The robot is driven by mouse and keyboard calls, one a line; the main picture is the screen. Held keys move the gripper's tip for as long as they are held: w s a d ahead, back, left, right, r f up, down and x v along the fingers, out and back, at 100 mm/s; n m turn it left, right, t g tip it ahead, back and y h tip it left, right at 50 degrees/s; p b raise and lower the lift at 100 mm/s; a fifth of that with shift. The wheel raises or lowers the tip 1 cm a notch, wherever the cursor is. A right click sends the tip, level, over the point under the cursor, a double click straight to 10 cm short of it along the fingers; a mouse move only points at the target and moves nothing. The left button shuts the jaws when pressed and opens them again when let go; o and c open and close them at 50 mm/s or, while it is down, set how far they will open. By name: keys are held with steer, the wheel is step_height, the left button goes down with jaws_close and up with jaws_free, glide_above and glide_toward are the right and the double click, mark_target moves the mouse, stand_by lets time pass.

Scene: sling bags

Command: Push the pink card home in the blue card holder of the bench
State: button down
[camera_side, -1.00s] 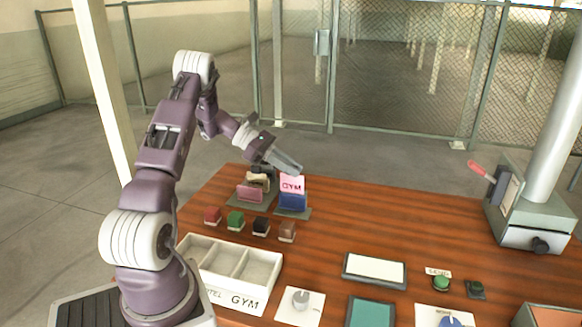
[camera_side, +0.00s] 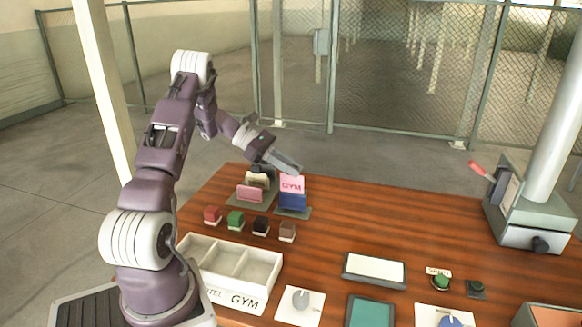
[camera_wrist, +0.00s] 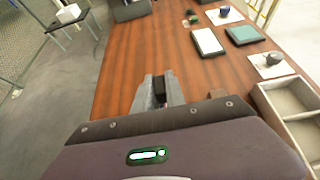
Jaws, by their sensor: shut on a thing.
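The pink card (camera_side: 291,184), lettered GYM, stands upright in the blue card holder (camera_side: 292,202) at the back left of the bench. Its lower part is hidden in the holder, and its upper part shows above the blue front. My gripper (camera_side: 297,170) reaches in from the upper left, with its fingertips at the card's top edge. In the wrist view my gripper (camera_wrist: 160,88) has its fingers close together with a dark gap between them. It is shut on the card, though the contact itself is hard to see. I cannot make out the card in the wrist view.
Another holder with a dusky pink front (camera_side: 250,193) stands just left of the blue one. Several small coloured blocks (camera_side: 236,219) sit in front. A white divided tray (camera_side: 262,275) is at the front left. The bench's middle (camera_side: 365,220) is clear.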

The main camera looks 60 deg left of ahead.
mark_target(290, 192)
steer(key=shift+f, duration=2.55)
steer(key=c, duration=1.3)
jaws_free()
steer(key=shift+a, duration=0.1)
steer(key=v, duration=0.7)
